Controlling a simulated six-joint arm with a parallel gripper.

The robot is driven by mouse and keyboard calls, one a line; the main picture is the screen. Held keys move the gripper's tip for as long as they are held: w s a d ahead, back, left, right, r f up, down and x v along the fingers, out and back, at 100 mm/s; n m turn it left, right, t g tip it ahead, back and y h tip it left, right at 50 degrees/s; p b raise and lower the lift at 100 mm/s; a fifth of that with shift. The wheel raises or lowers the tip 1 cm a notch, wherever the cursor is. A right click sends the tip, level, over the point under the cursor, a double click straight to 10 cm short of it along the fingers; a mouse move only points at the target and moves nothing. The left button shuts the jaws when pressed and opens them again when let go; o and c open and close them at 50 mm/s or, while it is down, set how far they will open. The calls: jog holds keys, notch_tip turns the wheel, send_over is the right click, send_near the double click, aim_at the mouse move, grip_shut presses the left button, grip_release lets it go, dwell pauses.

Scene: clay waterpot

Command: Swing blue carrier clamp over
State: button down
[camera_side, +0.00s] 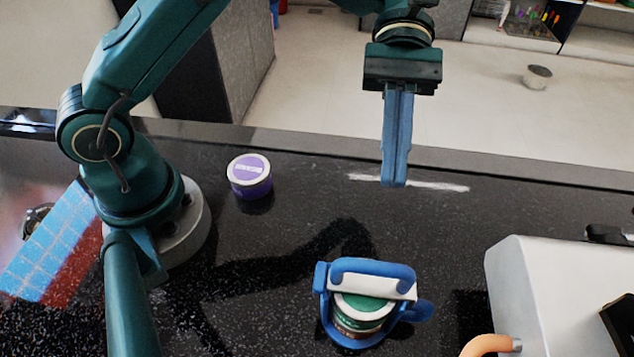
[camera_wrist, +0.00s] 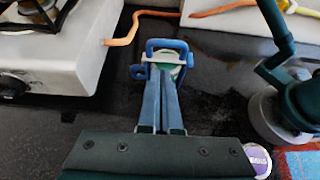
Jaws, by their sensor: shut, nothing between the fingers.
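The blue carrier (camera_side: 325,305) stands on the dark counter around a can with a green and white top (camera_side: 362,303). Its blue clamp (camera_side: 372,266), a rounded bar with a white strip below it, lies across the upper back side of the can. In the wrist view the blue carrier (camera_wrist: 137,71) and its clamp (camera_wrist: 167,43) show beyond the fingertips. My gripper (camera_side: 394,184) is shut and empty, pointing down, well above the counter and apart from the carrier. It also shows in the wrist view (camera_wrist: 162,72), where its fingers partly hide the near side of the carrier and can.
A white stove (camera_side: 560,290) with an orange hose (camera_side: 488,345) is at the right. A blue and red mat (camera_side: 50,250) lies at the left. The counter between tub and carrier is clear.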

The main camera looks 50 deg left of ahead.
aim_at(379, 267)
jog(key=x, duration=0.9)
jog(key=shift+s+a+r+m+t+h, duration=0.2)
jog(key=shift+r+m+t+h, duration=0.2)
jog(key=shift+m, duration=0.1)
dwell(0.6)
jog(key=shift+s+a+r+m+t+h, duration=0.2)
jog(key=shift+r+m+t+h, duration=0.1)
jog(key=shift+r+m, duration=0.1)
jog(key=shift+s+a+r, duration=0.65)
jog(key=shift+r, duration=0.05)
jog(key=s+a+m+t+h, duration=0.1)
jog(key=s+a, duration=0.4)
jog(key=shift+f+m, duration=0.3)
jog(key=shift+m, duration=0.1)
jog(key=shift+h, duration=0.3)
